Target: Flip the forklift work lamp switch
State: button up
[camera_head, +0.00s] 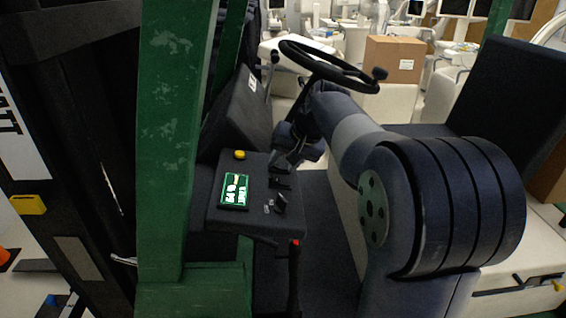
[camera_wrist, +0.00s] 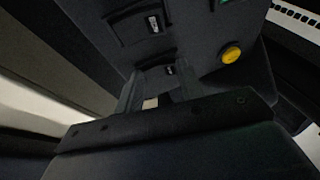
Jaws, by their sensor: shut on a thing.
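A dark control panel (camera_head: 222,215) in the forklift cab carries black switches. One switch (camera_head: 281,203) sits near the panel's front right, with small pale marks beside it. Another switch (camera_head: 279,182) sits behind it, close to my gripper (camera_head: 285,163). In the wrist view, the nearer switch (camera_wrist: 155,68), with a pale label beside it, lies at the tips of my gripper (camera_wrist: 155,84), which is shut on it. A second switch (camera_wrist: 138,23) stands clear above it. The lamp marking cannot be read, and the fingers partly hide the contact.
A yellow button (camera_head: 239,155) and a lit green display (camera_head: 235,190) are on the same panel. The steering wheel (camera_head: 330,66) is above and behind my arm. A green mast post (camera_head: 168,130) stands left of the panel. The black seat (camera_head: 515,95) is at the right.

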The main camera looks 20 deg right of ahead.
jog(key=o, duration=0.7)
jog(key=shift+r, duration=0.1)
jog(key=v, duration=1)
jog(key=shift+s+r+b, duration=0.15)
jog(key=shift+r+b, duration=0.1)
jog(key=shift+b, duration=0.1)
jog(key=shift+d, duration=0.1)
jog(key=x, duration=1)
jog(key=shift+f+p, duration=0.3)
jog(key=shift+p, duration=0.1)
jog(key=shift+w+a+h+p, duration=0.2)
jog(key=shift+a+h+p, duration=0.1)
jog(key=shift+h, duration=0.3)
